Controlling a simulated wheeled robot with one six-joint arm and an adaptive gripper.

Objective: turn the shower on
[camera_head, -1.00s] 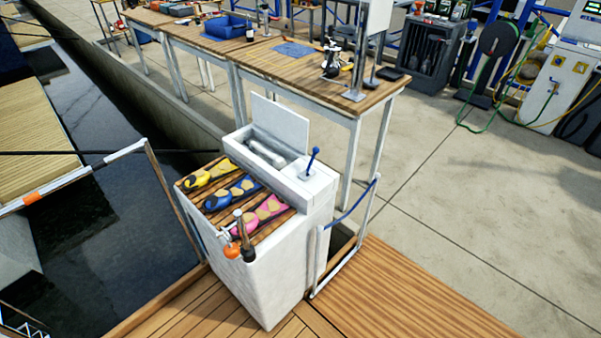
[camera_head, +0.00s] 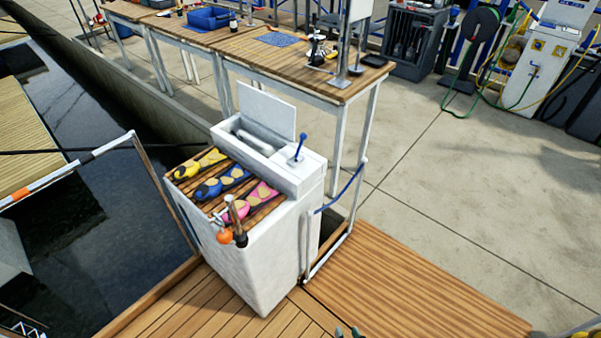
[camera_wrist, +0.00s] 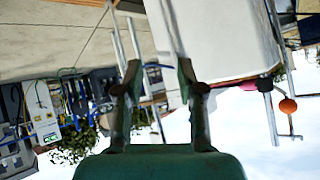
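A white cockpit cabinet (camera_head: 262,268) stands on the wooden deck, its lid (camera_head: 266,108) raised. A white shower handset (camera_head: 252,140) lies in the open compartment. A blue-knobbed lever (camera_head: 300,146) stands nearly upright on the ledge right of the compartment. In the wrist view, which is upside down, my gripper (camera_wrist: 158,72) is open and empty, its two fingers spread. The white cabinet side (camera_wrist: 215,40) lies beyond the fingers. What look like my fingertips (camera_head: 346,333) just show at the head view's bottom edge, well below the lever. The lever does not show clearly in the wrist view.
A workbench (camera_head: 290,75) is behind. Right deck (camera_head: 420,270) is clear.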

